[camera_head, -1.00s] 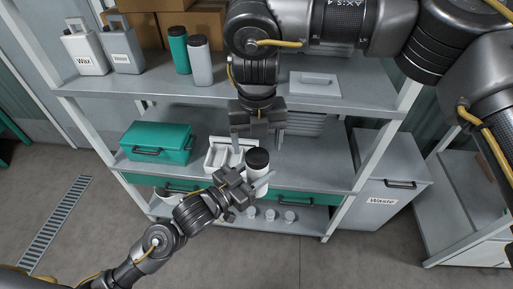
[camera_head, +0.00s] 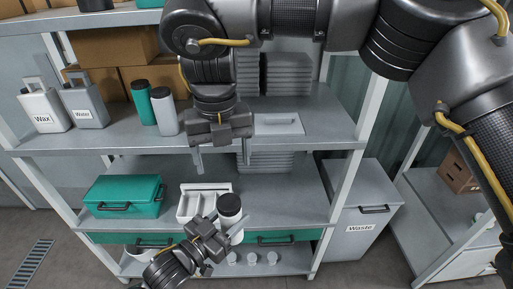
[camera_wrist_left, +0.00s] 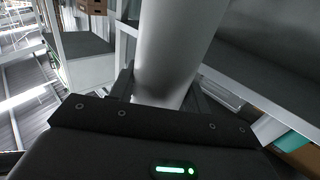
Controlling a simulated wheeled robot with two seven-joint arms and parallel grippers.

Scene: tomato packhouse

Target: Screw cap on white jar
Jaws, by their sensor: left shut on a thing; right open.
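The white jar (camera_head: 237,234) is upright in the head view, in front of the middle shelf, with a black cap (camera_head: 229,203) on its top. Whether the cap is screwed tight cannot be told. My left gripper (camera_head: 221,240) is shut on the jar's body from the lower left. In the left wrist view the jar (camera_wrist_left: 172,50) rises as a pale cylinder between the jaws; its top is out of that view. My right gripper (camera_head: 222,160) is open and empty above the cap, fingers pointing down, clear of it.
A white divided tray (camera_head: 183,208) stands just behind the jar on the middle shelf (camera_head: 285,195). A green toolbox (camera_head: 122,196) is left of it. Wax and other containers stand on the upper shelf (camera_head: 110,137). A Waste bin (camera_head: 362,215) is at right.

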